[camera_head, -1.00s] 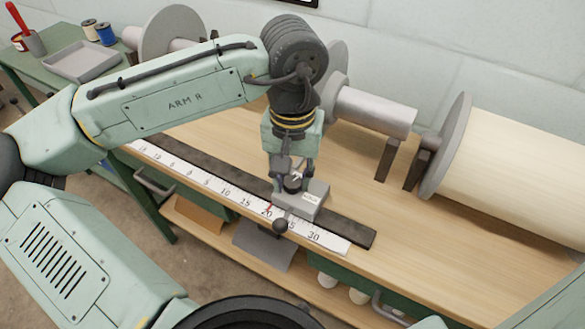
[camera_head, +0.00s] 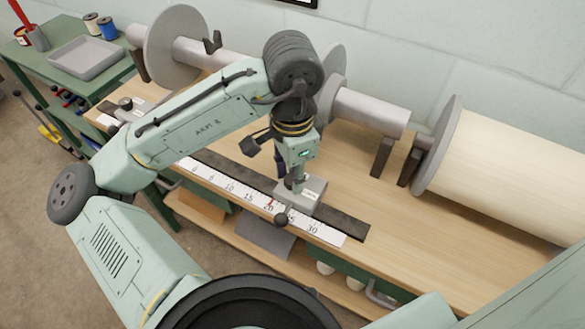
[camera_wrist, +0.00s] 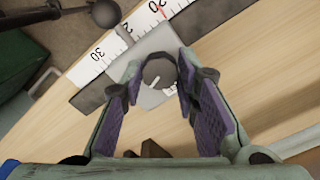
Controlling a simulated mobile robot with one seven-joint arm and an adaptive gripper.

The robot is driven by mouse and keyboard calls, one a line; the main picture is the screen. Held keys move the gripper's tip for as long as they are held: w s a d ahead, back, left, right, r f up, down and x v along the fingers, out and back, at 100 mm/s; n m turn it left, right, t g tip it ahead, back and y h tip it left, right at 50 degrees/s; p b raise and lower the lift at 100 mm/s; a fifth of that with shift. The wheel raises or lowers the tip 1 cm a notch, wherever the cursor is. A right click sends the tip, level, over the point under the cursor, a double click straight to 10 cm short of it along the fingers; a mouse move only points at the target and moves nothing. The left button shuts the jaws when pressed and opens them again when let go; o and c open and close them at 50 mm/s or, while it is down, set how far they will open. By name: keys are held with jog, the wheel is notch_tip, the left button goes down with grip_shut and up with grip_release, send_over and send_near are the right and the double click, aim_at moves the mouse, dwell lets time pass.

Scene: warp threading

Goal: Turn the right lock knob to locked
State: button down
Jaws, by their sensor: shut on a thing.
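The right slider block (camera_head: 311,189) is a light grey block on the dark rail, beside the white ruler and near its 20 to 30 marks. Its lock knob (camera_wrist: 158,72) is dark and round, with a white mark; the label beside it is too small to read. My gripper (camera_wrist: 158,75) points down over the block, with its purple-padded fingers on either side of the knob, shut on it. In the head view, my gripper (camera_head: 290,180) stands on the block and partly hides the knob. A black ball handle (camera_head: 281,220) sticks out in front of the block.
The ruler (camera_head: 325,234) and rail (camera_head: 350,228) run along the bench's front edge. Another slider block (camera_head: 126,107) sits at the far left. A large cream roller (camera_head: 510,160) and grey shafts stand behind. A grey tray (camera_head: 86,59) rests on the green table.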

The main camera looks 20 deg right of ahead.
jog(key=shift+m+p, duration=0.35)
jog(key=shift+m, duration=1.55)
jog(key=c, duration=1.2)
grip_release()
jog(key=shift+c, duration=0.2)
notch_tip(320, 180, up, 12)
